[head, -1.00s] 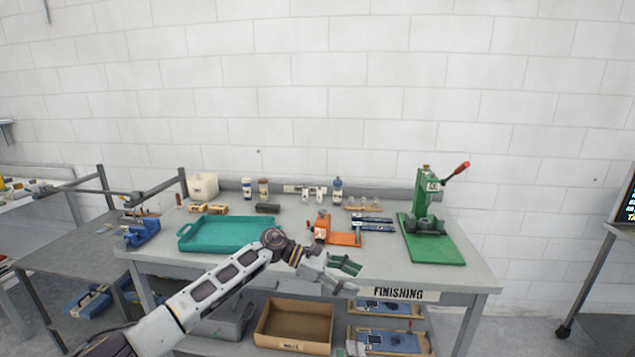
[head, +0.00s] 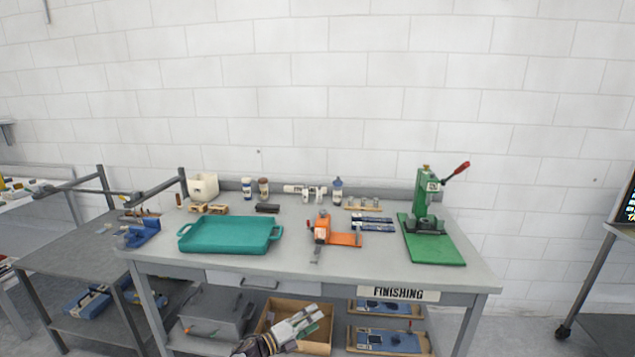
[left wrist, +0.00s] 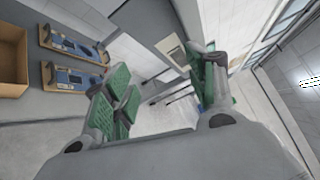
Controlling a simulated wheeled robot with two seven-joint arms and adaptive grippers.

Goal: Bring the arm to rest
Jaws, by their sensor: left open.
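My left gripper (head: 304,322) is low in the head view, in front of the bench's lower shelf and overlapping the cardboard box there. In the left wrist view its green-padded fingers (left wrist: 165,90) are spread apart with nothing between them. The forearm is mostly out of the picture at the bottom edge. My right gripper does not show in either view.
The grey finishing bench (head: 330,270) carries a teal tray (head: 230,249), an orange fixture (head: 345,239) and a green lever press (head: 432,225). The lower shelf holds a cardboard box (head: 270,314) and blue parts on boards (head: 390,341). A grey side table (head: 80,255) stands left.

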